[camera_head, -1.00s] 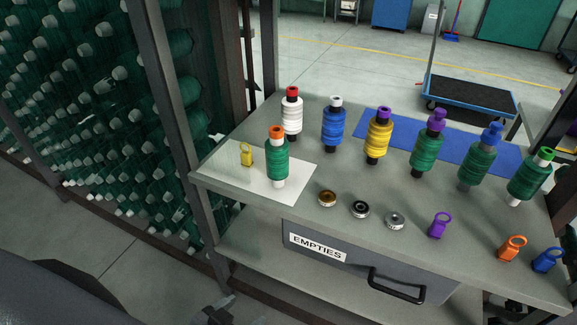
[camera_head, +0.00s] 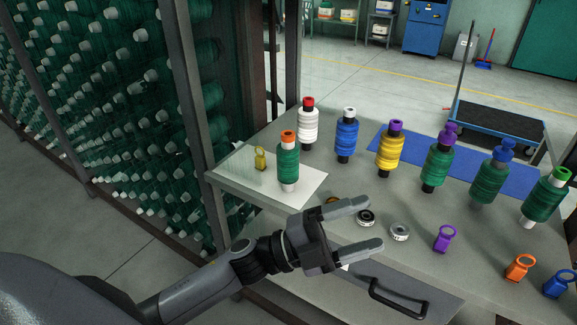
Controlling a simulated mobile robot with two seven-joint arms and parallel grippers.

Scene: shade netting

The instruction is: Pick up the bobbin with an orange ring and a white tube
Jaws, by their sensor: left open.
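The bobbin with an orange ring on top and a white tube end below (camera_head: 288,162) holds green thread. It stands upright on a white sheet (camera_head: 310,183) at the table's left side. My left gripper (camera_head: 368,225) is open and empty, its two fingers pointing right over the table's front edge. It is in front of and to the right of the bobbin, apart from it. It partly hides a brass-coloured round part (camera_head: 332,200) and covers the drawer label. My right gripper is not in view.
Close by stand white (camera_head: 308,127), blue (camera_head: 346,138) and yellow (camera_head: 389,152) bobbins, with several green ones to the right. A yellow clip (camera_head: 260,159) is left of the bobbin. Small round parts and clips lie along the front. A post (camera_head: 188,90) rises at the table's left.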

